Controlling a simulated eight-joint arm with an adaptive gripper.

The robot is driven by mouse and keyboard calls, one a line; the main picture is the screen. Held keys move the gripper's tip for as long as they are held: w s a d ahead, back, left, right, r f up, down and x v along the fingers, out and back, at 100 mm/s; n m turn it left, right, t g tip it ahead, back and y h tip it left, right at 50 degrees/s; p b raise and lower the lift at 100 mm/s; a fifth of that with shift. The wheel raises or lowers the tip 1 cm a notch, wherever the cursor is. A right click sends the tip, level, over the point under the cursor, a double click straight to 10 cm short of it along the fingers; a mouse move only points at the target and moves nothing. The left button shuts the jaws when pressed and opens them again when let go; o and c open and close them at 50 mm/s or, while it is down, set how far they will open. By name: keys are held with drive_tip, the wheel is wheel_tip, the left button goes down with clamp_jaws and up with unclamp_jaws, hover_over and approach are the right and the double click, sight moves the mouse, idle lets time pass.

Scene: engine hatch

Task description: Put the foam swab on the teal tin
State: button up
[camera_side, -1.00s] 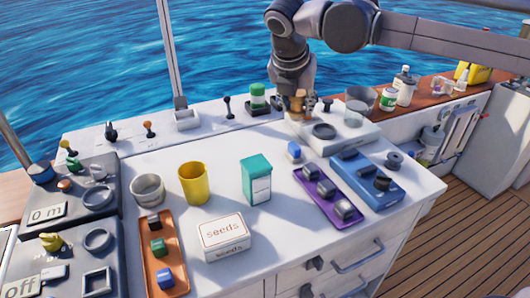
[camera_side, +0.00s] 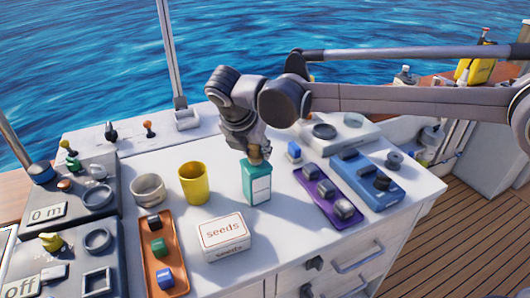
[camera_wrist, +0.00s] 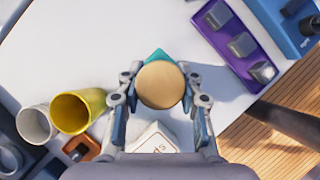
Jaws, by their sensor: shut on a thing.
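The foam swab shows as a tan round end (camera_wrist: 160,86) between the fingers of my gripper (camera_wrist: 159,76) in the wrist view. My gripper is shut on it. In the side view a small tan part of the swab (camera_side: 256,158) shows below my gripper (camera_side: 256,152), at the top of the teal tin. The teal tin (camera_side: 257,184) stands upright on the white counter. In the wrist view only a teal corner of the tin (camera_wrist: 158,54) shows past the swab. I cannot tell whether the swab touches the tin.
A yellow cup (camera_side: 194,184) and a grey cup (camera_side: 148,189) stand left of the tin. A white seeds box (camera_side: 223,237) lies in front. An orange tray (camera_side: 152,240) is at front left.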

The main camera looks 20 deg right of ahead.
drive_tip(key=shift+f, duration=0.25)
drive_tip(key=o, duration=1.2)
drive_tip(key=shift+c, duration=0.2)
